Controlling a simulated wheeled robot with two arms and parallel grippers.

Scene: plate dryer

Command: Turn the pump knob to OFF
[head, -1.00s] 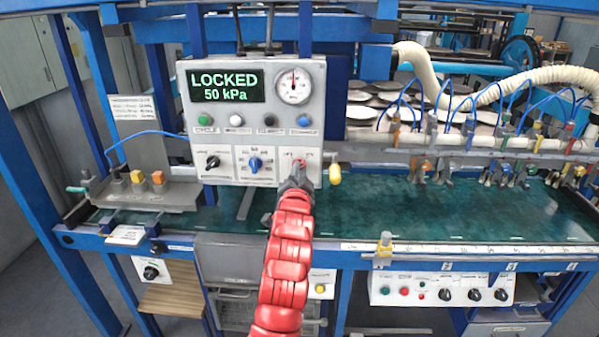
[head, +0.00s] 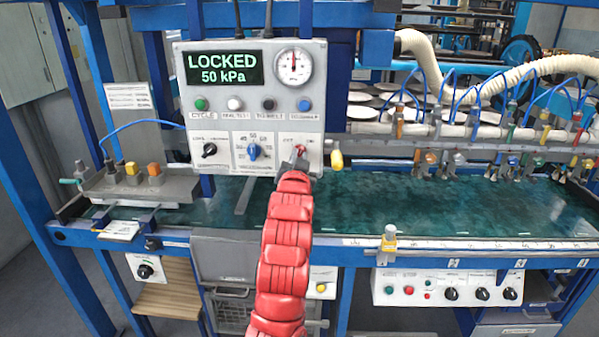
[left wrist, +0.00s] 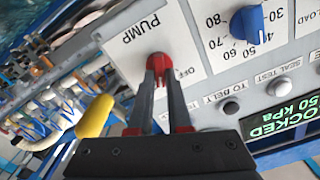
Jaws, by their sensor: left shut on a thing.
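The red pump knob (head: 302,150) sits at the lower right of the grey control panel (head: 225,110). In the left wrist view the knob (left wrist: 160,66) stands on a white plate marked PUMP and OFF. My left gripper (head: 299,157) has its two dark fingers closed on the knob from either side, as the left wrist view (left wrist: 159,80) shows. The fingers hide part of the knob, and I cannot tell exactly where it points. My right gripper is not in view.
The panel display (head: 222,67) reads LOCKED, 50 kPa. A blue selector knob (head: 253,152) and a black knob (head: 209,150) are left of the pump knob. A yellow-ended part (head: 336,160) sticks out close on the right.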

